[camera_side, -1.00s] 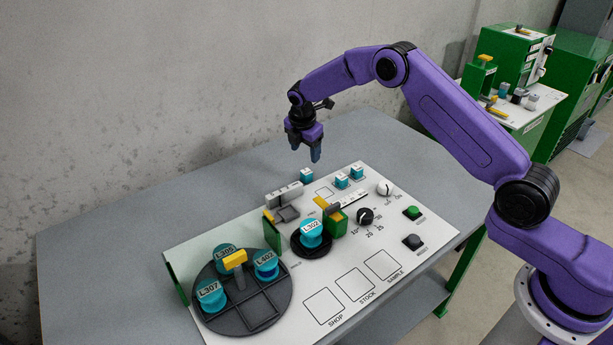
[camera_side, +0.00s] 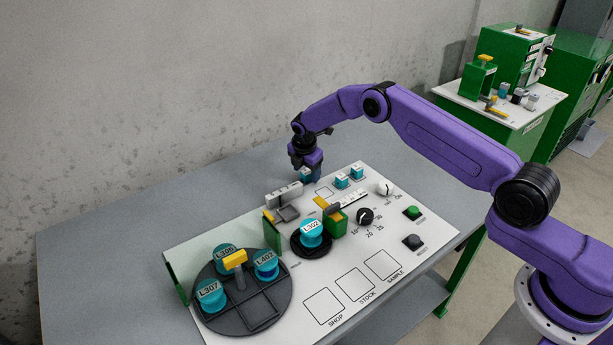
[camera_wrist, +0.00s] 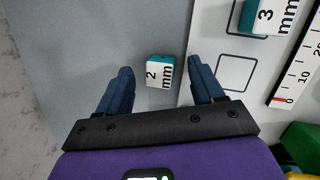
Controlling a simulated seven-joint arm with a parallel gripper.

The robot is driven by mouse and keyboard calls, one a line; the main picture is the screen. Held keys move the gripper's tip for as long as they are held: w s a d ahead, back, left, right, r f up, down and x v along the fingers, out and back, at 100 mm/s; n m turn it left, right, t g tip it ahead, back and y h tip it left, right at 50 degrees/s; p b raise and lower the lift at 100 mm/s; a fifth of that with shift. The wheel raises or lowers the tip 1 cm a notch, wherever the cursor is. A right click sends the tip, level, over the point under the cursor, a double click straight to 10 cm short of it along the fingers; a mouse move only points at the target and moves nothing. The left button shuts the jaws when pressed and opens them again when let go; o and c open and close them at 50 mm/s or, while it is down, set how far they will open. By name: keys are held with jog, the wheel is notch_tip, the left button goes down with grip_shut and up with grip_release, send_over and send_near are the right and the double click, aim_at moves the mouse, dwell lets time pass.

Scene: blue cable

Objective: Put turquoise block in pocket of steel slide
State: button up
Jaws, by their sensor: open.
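A small turquoise block (camera_wrist: 160,71) with a white top marked "2 mm" sits between my fingers in the wrist view, beside the panel's edge. My gripper (camera_wrist: 160,66) is open and points down over it, with a gap on each side. What looks like the steel slide (camera_side: 284,194) is a grey bar left of my gripper, with a dark square recess (camera_side: 288,213) in front.
The white panel (camera_side: 322,305) carries a round dark tray (camera_side: 242,310) with turquoise knobs. A knob marked L302 (camera_side: 311,233) stands between green posts, close to the slide. Black and white dials and buttons are at the right. Grey table (camera_side: 120,225) is clear at the left.

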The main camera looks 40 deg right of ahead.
grip_shut()
dwell(0.3)
